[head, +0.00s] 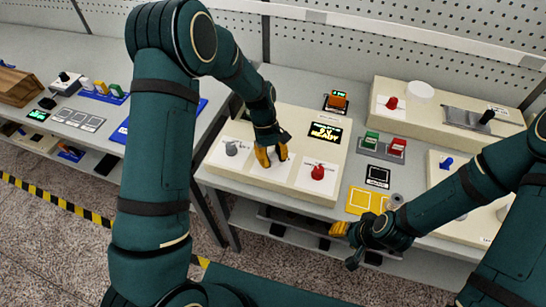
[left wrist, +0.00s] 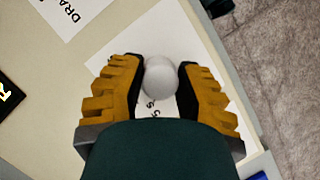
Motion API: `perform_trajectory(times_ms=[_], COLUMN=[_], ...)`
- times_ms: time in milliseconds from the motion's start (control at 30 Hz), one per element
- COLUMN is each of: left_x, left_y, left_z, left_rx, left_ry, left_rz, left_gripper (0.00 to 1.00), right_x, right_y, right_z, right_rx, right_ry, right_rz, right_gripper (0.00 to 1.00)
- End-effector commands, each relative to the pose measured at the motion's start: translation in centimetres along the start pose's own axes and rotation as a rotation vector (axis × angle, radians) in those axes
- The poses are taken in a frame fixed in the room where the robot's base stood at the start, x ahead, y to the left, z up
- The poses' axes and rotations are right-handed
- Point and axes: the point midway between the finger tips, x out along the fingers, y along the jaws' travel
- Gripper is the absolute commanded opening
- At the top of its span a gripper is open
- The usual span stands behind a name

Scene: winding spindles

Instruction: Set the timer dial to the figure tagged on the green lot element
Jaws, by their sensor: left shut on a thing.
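On the panel are a grey switch (head: 232,148), a red knob (head: 317,172) and a display (head: 325,132) reading READY. An orange block (head: 337,101) sits on a dark device behind. A yellow-marked pad (head: 366,200) lies right of the panel. Another bench with coloured parts stands left.

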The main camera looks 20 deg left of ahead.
Motion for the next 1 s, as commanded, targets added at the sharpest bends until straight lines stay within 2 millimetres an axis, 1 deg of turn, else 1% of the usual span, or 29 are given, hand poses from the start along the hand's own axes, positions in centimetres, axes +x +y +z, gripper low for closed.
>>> perform_trajectory(times_ms=[33,167,200,233,267,567,667,767,1000], left_x=[0.4,0.4,0.4,0.4,0.3,0.1,-0.6,-1.9,-6.7], left_y=[-0.2,-0.2,-0.2,-0.2,-0.2,0.0,0.0,0.0,0.1], left_z=[0.2,0.2,0.2,0.2,0.2,0.1,0.0,0.0,0.0], left_rx=[-0.001,0.000,0.000,0.000,0.000,0.002,0.002,0.002,0.003], left_ry=[-0.008,-0.008,-0.009,-0.008,-0.008,-0.003,-0.001,0.000,0.001], left_rz=[-0.008,-0.008,-0.008,-0.008,-0.008,-0.003,-0.001,-0.001,0.001], left_gripper=[0.00,0.00,0.50,0.61,0.66,0.66,0.66,0.66,0.66], right_x=[0.0,0.0,0.0,0.0,0.0,0.0,0.0,0.0,0.0], right_y=[0.0,0.0,0.0,0.0,0.0,0.0,0.0,0.0,0.0], right_z=[0.0,0.0,0.0,0.0,0.0,0.0,0.0,0.0,0.0], right_rx=[0.000,0.000,0.000,0.000,0.000,0.000,0.000,0.000,0.000], right_ry=[0.000,0.000,0.000,0.000,0.000,0.000,0.000,0.000,0.000], right_rz=[0.000,0.000,0.000,0.000,0.000,0.000,0.000,0.000,0.000], right_gripper=[0.47,0.47,0.47,0.47,0.47,0.47,0.47,0.47,0.47])
